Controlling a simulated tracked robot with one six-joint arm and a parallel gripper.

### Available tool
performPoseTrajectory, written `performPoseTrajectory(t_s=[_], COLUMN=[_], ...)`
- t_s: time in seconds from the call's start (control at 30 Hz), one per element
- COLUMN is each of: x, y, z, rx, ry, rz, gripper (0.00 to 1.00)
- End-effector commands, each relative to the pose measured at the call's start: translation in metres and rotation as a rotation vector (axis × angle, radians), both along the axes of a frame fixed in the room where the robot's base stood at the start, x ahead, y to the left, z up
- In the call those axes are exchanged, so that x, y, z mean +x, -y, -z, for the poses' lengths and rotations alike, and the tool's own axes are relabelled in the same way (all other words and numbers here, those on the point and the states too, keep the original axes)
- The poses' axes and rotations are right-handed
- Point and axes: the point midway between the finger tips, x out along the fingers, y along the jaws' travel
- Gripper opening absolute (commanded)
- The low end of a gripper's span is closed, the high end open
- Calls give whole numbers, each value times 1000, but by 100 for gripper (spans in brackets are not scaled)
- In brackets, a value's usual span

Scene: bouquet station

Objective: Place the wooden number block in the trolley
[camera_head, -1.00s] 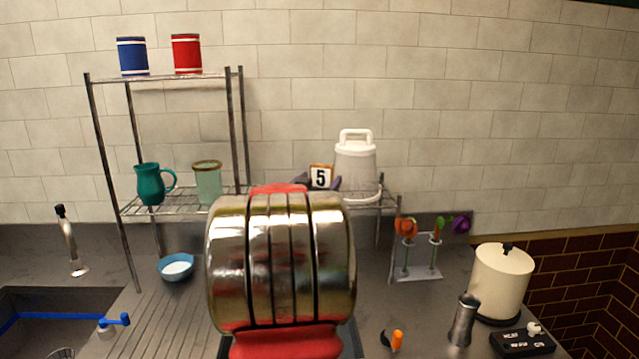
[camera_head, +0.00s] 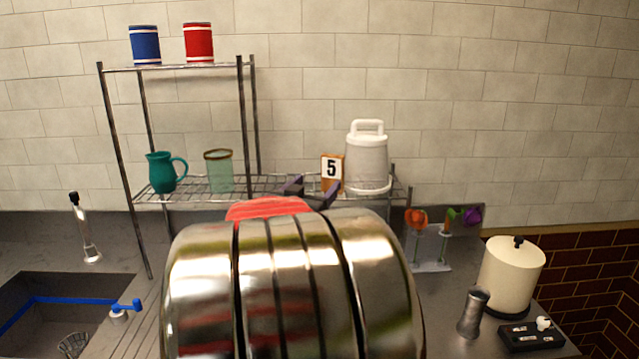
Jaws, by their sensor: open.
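The wooden number block (camera_head: 331,172), with a black 5 on a white face and orange-brown edges, stands upright on the wire shelf, just left of a white lidded container. My gripper (camera_head: 311,190) shows only as dark finger tips beyond my shiny metal arm, just left of and in front of the block. The fingers are apart, with nothing visible between them. My arm hides most of the gripper, so I cannot tell how close the fingers are to the block. I cannot make out a trolley in this view.
The white container (camera_head: 367,160) stands close to the block's right. A green glass (camera_head: 219,171) and teal jug (camera_head: 165,172) stand left on the wire shelf (camera_head: 270,186). A cream canister (camera_head: 511,275) and grey shaker (camera_head: 473,312) stand on the counter at right. A sink (camera_head: 60,300) is at left.

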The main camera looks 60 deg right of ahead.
Motion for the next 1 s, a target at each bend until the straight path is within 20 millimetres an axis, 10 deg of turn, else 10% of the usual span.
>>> performPoseTrajectory(t_s=[1.0], x=[6], y=[-8], z=[0], rx=[5], ry=[2], rz=[-22], gripper=[70])
